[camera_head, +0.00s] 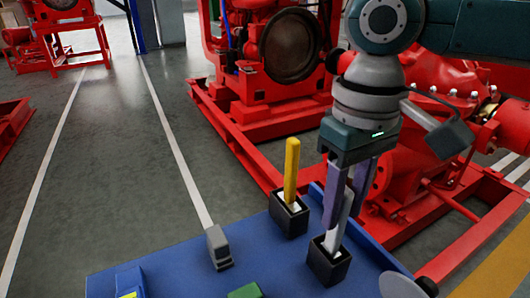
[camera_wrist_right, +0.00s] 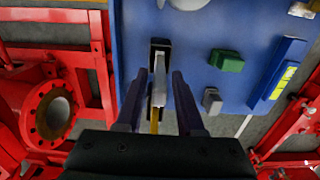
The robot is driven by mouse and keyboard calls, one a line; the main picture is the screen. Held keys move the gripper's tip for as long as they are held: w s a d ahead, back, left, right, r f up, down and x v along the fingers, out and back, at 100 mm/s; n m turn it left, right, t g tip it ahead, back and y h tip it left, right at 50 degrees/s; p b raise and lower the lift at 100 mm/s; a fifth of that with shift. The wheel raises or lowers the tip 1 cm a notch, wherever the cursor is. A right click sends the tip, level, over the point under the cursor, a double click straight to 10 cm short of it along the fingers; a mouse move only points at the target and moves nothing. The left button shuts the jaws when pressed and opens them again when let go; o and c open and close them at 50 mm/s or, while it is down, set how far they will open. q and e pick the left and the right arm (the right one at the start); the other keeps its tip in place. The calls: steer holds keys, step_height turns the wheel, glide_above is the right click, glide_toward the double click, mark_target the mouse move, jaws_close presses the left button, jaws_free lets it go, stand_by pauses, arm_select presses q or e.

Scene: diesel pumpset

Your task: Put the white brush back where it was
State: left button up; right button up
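The white brush (camera_head: 342,226) stands in a black square holder (camera_head: 328,264) at the right part of the blue table, its handle pointing up. My right gripper (camera_head: 343,212) points down over it, one finger on each side of the handle. In the right wrist view the white brush (camera_wrist_right: 159,80) lies between the fingers of the right gripper (camera_wrist_right: 159,92), with a gap on both sides, so the gripper is open. The brush's lower end is hidden inside the holder (camera_wrist_right: 160,44). My left gripper is not in view.
A yellow-handled brush (camera_head: 291,170) stands in a second black holder (camera_head: 289,216) close by on the left. A grey block (camera_head: 218,247), a green block (camera_head: 246,291) and a blue item (camera_head: 130,281) sit on the blue table (camera_head: 180,265). Red pump machinery (camera_head: 425,165) stands behind.

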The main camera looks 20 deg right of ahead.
steer(key=shift+o, duration=0.6)
step_height(320, 180, up, 12)
steer(key=p, duration=0.4)
steer(key=shift+p, duration=0.4)
steer(key=s+a+f+n+t+y, duration=0.3)
steer(key=s+a+f, duration=0.5)
steer(key=a, duration=0.4)
steer(key=s+d+f+m+h, duration=0.2)
steer(key=s+d, duration=0.5)
steer(key=d, duration=0.2)
steer(key=shift+s+f+t+h, duration=0.15)
steer(key=shift+s+t+h, duration=0.2)
steer(key=shift+t+h, duration=0.05)
